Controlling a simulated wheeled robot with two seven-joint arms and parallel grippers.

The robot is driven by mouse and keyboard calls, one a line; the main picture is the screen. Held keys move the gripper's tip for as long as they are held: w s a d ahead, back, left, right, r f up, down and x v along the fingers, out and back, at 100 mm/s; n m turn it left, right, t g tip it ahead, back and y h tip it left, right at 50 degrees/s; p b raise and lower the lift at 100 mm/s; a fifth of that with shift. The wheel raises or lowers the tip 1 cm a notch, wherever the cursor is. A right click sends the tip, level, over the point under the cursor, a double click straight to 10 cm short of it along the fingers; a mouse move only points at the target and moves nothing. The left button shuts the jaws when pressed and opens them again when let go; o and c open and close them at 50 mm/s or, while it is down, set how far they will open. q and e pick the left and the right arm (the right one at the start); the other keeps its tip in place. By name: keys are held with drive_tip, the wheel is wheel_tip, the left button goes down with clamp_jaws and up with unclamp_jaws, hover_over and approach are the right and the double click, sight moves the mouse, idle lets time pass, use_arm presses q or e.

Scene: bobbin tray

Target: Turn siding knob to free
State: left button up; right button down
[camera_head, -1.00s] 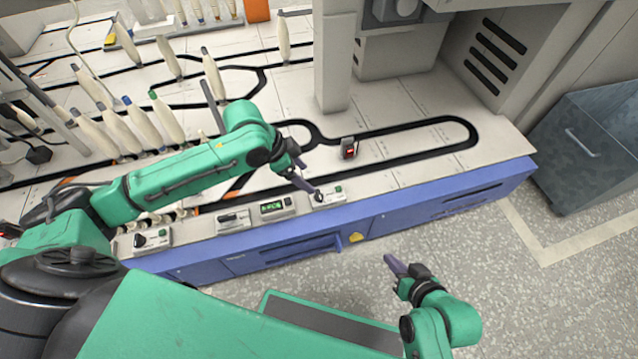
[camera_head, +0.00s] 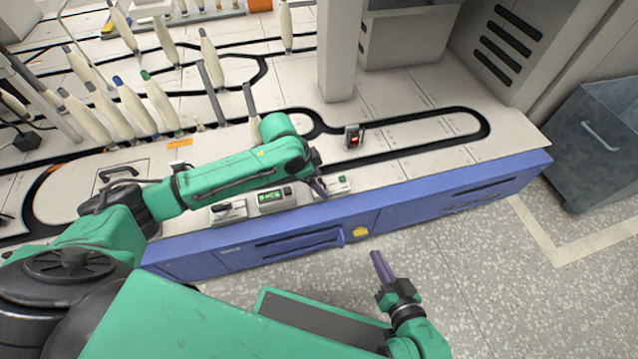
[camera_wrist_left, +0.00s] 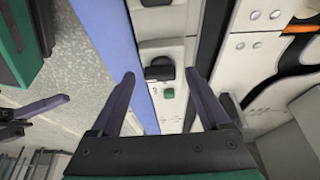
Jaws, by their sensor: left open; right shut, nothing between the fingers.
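A black knob (camera_wrist_left: 159,69) sits on a pale control panel (camera_wrist_left: 171,111) with a green button (camera_wrist_left: 168,94) beside it in the left wrist view. In the head view this panel (camera_head: 340,187) is at the table's front edge, its knob mostly hidden by my fingers. My left gripper (camera_head: 319,188) is open above the panel. In the wrist view its two fingers (camera_wrist_left: 159,76) lie on either side of the knob, apart from it as far as I can tell. My right gripper (camera_head: 377,255) is shut and empty, over the floor in front of the table.
A green display box (camera_head: 273,197) and another switch panel (camera_head: 228,210) stand left of the knob panel. A small device with a red light (camera_head: 353,137) stands on the black track behind. Upright bobbins (camera_head: 160,100) crowd the left.

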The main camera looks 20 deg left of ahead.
use_arm(q)
clamp_jaws()
drive_tip(key=shift+r+p, duration=0.1)
drive_tip(key=shift+p, duration=0.2)
